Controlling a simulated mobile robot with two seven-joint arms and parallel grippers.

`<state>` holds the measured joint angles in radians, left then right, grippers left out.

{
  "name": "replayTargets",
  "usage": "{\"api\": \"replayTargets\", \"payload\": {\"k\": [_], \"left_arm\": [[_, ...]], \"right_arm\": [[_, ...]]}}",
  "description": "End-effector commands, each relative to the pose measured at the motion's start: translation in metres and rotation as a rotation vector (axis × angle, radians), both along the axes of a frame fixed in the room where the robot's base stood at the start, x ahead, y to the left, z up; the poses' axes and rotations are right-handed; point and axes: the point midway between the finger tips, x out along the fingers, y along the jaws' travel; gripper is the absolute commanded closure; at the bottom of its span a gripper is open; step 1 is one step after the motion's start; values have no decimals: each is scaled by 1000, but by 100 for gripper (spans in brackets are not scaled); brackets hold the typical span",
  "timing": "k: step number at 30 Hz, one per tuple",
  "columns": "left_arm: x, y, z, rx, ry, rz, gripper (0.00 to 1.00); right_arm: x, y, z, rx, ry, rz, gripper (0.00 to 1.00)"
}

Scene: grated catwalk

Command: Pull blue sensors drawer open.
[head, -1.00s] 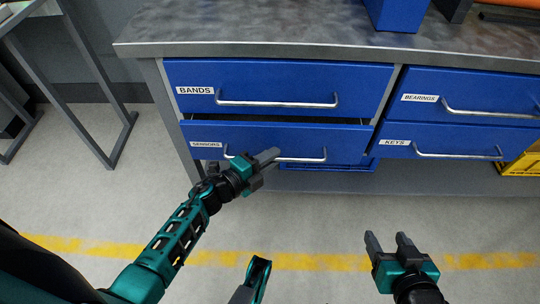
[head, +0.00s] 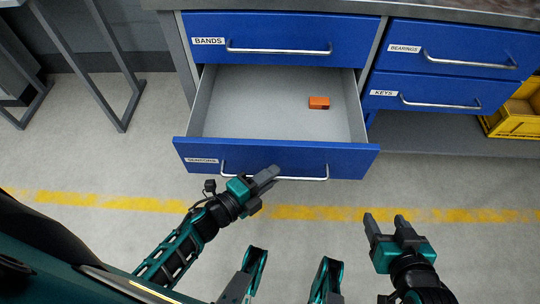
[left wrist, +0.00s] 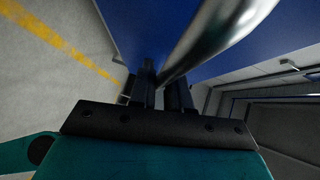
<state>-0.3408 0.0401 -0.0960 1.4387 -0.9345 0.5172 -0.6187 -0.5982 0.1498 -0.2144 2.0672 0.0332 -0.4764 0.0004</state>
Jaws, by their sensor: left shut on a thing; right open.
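The blue sensors drawer (head: 345,161) is pulled well out below the bands drawer, and its grey inside shows. A small orange block (head: 319,103) lies in it, toward the right. My left gripper (head: 266,180) is at the drawer's silver bar handle (head: 305,179), shut on it left of its middle. In the left wrist view the handle (left wrist: 215,35) runs between the fingers (left wrist: 165,90) beside the blue front. My right gripper (head: 386,224) is open and empty, apart from the drawers on the right.
The closed bands drawer (head: 280,25), bearings drawer (head: 455,40) and keys drawer (head: 430,90) surround it. A yellow crate (head: 515,122) stands on the lower shelf at right. A metal-legged stand is at left. The floor in front is clear.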

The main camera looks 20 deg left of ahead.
Motion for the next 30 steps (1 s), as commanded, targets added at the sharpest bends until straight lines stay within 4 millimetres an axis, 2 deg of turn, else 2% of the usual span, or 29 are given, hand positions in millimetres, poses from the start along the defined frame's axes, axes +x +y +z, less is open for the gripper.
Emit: {"api": "replayTargets", "payload": {"k": [3, 9, 15, 26, 27, 30], "left_arm": [[-22, -3, 0, 2, 6, 5, 100], [-44, -10, -1, 2, 3, 6, 100], [-53, -12, -1, 3, 2, 5, 100], [-53, -12, -1, 4, 2, 6, 100], [-53, -12, -1, 4, 2, 6, 80], [-53, -13, -1, 3, 2, 4, 71]], "right_arm": [[1, 0, 4, 1, -2, 0, 40], [3, 0, 8, 1, -8, -1, 40], [4, 0, 9, 0, -10, 0, 40], [4, 0, 9, 0, -9, 0, 40], [4, 0, 9, 0, -9, 0, 40], [4, 0, 9, 1, -9, 1, 40]]}}
